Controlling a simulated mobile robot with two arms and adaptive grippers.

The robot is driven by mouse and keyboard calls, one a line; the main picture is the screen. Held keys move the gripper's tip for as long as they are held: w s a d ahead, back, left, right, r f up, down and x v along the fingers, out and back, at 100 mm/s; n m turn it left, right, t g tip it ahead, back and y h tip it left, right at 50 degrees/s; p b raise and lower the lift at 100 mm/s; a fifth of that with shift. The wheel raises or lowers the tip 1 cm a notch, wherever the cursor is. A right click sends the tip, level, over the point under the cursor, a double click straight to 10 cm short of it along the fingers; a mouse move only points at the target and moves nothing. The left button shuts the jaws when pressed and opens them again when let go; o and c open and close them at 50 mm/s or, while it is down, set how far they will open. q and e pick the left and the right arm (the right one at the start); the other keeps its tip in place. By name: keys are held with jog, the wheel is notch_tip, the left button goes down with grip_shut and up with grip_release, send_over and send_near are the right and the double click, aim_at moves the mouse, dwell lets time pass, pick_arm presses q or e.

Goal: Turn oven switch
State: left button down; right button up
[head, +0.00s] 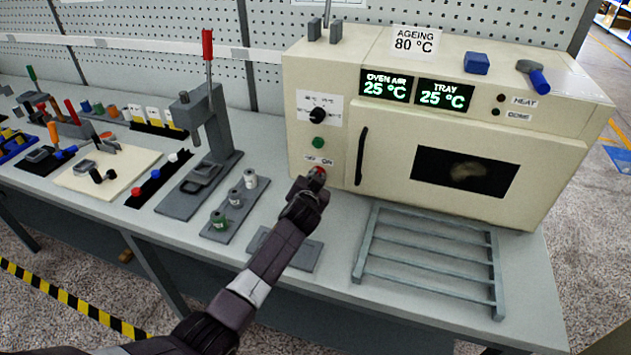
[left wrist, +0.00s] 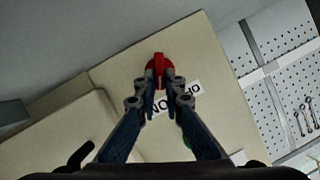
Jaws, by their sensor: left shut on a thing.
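The cream oven (head: 470,120) stands at the back right of the bench. Its red switch (left wrist: 158,66) sits on the front panel by a white ON label (head: 322,161). My left gripper (head: 316,174) is at that switch; in the left wrist view both fingertips (left wrist: 159,78) are closed around the red switch from its two sides. In the head view only a little red shows past the fingers. A black dial (head: 318,114) and a green button (head: 317,144) sit above the switch. The displays (head: 415,92) read 25 °C. My right gripper is not in view.
A grey rack (head: 430,275) lies on the bench before the oven. A black door handle (head: 361,156) is right of the switch. A spool holder (head: 236,205) and a press with a red-handled lever (head: 206,110) stand to the left.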

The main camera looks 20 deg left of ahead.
pick_arm(q)
jog(key=shift+d+f+m+y+b, duration=0.15)
jog(key=shift+m+y+b, duration=0.25)
jog(key=shift+m+b, duration=0.45)
jog(key=c, duration=2)
grip_release()
jog(key=shift+c, duration=0.2)
jog(key=v, duration=1.2)
jog(key=shift+s+d+f, duration=0.1)
jog(key=shift+f, duration=0.05)
